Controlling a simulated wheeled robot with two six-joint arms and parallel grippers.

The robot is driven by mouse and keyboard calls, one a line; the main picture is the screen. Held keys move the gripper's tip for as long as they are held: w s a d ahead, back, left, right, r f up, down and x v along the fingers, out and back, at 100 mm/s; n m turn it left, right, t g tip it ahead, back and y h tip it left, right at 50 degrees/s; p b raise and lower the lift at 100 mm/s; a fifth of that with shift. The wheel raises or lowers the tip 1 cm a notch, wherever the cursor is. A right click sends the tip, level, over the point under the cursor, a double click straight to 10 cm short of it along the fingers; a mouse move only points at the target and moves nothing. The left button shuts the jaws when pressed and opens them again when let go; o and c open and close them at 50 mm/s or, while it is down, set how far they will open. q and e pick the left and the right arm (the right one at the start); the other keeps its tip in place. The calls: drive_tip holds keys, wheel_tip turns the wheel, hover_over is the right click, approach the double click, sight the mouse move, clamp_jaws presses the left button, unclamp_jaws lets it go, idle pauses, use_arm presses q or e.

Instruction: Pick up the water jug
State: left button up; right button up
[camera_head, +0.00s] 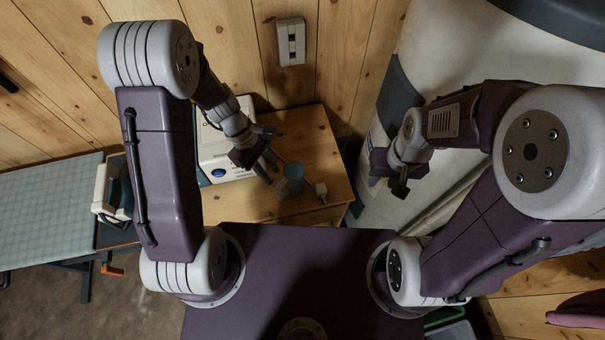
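The water jug appears to be the small translucent teal vessel (293,177) standing on the wooden table (325,150). My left gripper (267,168) is just to the left of the jug and above the table. Its two fingers show apart with nothing between them, and it does not appear to touch the jug. My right gripper (388,178) is to the right of the table, away from the jug, in front of a large white rounded object. I see no object in it, but its finger gap is unclear from this angle.
A white appliance with a blue button (218,173) stands left of the jug, partly behind my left arm. A cord with a pale plug (321,190) lies right of the jug. A large white tank-like object (455,55) stands at right.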

sight(277, 193)
use_arm(q)
drive_tip(key=x, duration=0.3)
drive_tip(key=s+a+b+x, duration=0.1)
drive_tip(key=x, duration=0.5)
drive_tip(key=shift+s+a+f, duration=0.15)
drive_tip(key=shift+a, duration=0.15)
drive_tip(key=shift+d+f, duration=0.3)
drive_tip(key=shift+a, duration=0.1)
clamp_jaws()
idle(0.8)
